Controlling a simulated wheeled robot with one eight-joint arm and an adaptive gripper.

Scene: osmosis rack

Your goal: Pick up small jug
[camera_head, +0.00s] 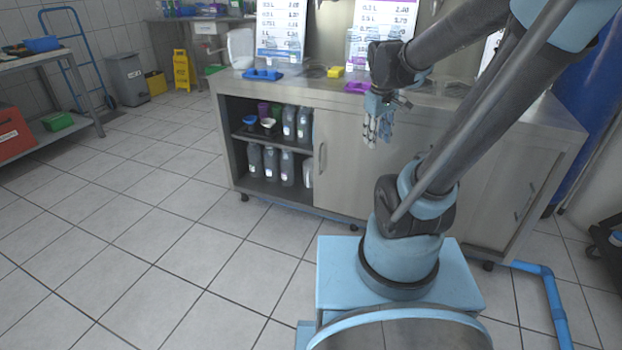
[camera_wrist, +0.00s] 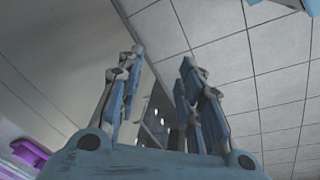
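No single thing is clearly the small jug. A white jug-like container (camera_head: 241,48) stands at the left end of the steel counter (camera_head: 290,90). A clear vessel (camera_head: 357,48) stands farther right on the counter, in front of a price board. My gripper (camera_head: 377,140) hangs in front of the counter's front, pointing down, to the right of the open cabinet section. In the wrist view my gripper (camera_wrist: 160,62) has its fingers apart with nothing between them.
Several grey bottles (camera_head: 287,167) stand in the open cabinet. A blue tray (camera_head: 262,74), a yellow sponge-like block (camera_head: 335,72) and a purple item (camera_head: 356,87) lie on the counter. A blue pipe (camera_head: 552,300) runs along the floor at right.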

